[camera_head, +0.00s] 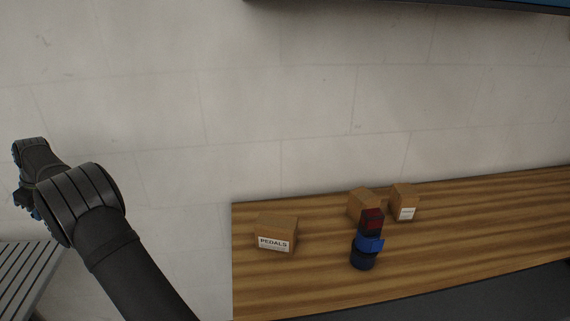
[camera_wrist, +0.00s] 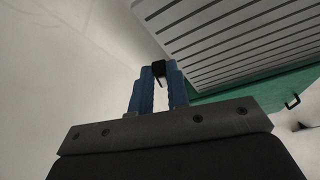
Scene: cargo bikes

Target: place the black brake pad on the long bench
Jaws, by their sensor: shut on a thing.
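My gripper (camera_wrist: 158,78) has blue fingers and is shut on a small black piece, the black brake pad (camera_wrist: 158,68), which shows between the fingertips in the wrist view. In the head view my gripper (camera_head: 34,208) is at the far left, mostly hidden by my arm, with only a bit of blue showing; the pad cannot be made out there. A long wooden bench top (camera_head: 330,285) runs along the wall at the lower right, well to the right of my gripper. The frames do not show for sure whether this is the long bench.
A grey slatted surface (camera_head: 25,275) is at the lower left, also in the wrist view (camera_wrist: 225,30) above something green (camera_wrist: 255,90). On the wooden top stand a PEDALS box (camera_head: 276,232), two more boxes (camera_head: 363,203) (camera_head: 404,203) and a blue-and-red item (camera_head: 368,245). Its front left is clear.

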